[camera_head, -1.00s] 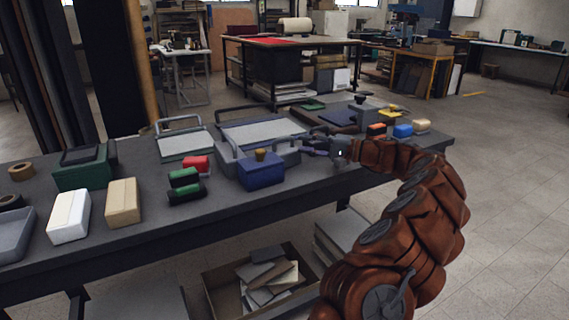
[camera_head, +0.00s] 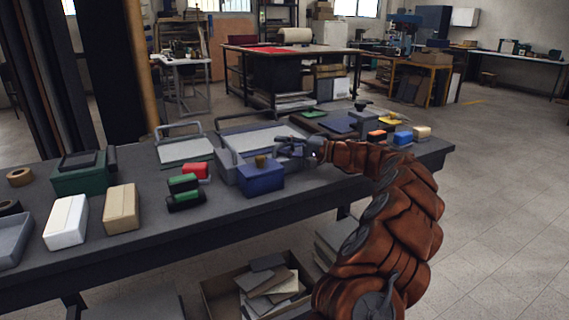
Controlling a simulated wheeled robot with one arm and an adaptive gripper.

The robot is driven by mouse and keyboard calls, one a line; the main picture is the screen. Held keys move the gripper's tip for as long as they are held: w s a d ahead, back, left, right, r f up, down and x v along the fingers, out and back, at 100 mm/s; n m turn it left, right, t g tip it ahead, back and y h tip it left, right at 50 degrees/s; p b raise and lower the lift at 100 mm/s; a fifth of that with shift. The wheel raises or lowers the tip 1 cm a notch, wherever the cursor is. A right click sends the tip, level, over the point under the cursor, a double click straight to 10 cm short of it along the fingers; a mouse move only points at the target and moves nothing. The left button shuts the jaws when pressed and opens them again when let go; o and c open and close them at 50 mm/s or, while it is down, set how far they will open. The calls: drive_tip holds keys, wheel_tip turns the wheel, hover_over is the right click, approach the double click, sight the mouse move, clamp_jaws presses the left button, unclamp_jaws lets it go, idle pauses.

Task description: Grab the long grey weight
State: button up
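My gripper (camera_head: 281,148) is over the front right part of the framed grey tray (camera_head: 222,150), behind and a little above the blue box (camera_head: 262,180) with its tan knob. Its dark fingers are small and blend with the grey behind them, so I cannot tell how far apart they are. A long grey piece (camera_head: 232,171) runs along the tray's front side, partly hidden behind the blue box. It may be the long grey weight, but I cannot clearly part it from the tray's edge. I see nothing clearly held.
Left of the blue box are green-and-black blocks (camera_head: 184,190) and a red block (camera_head: 197,171). A white block (camera_head: 66,222), a tan block (camera_head: 121,208) and a green box (camera_head: 80,178) stand further left. Orange (camera_head: 376,137) and blue (camera_head: 402,138) blocks are at the right.

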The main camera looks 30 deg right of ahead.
clamp_jaws()
drive_tip(key=shift+d+r, duration=0.1)
drive_tip(key=shift+r, duration=0.05)
idle(0.5)
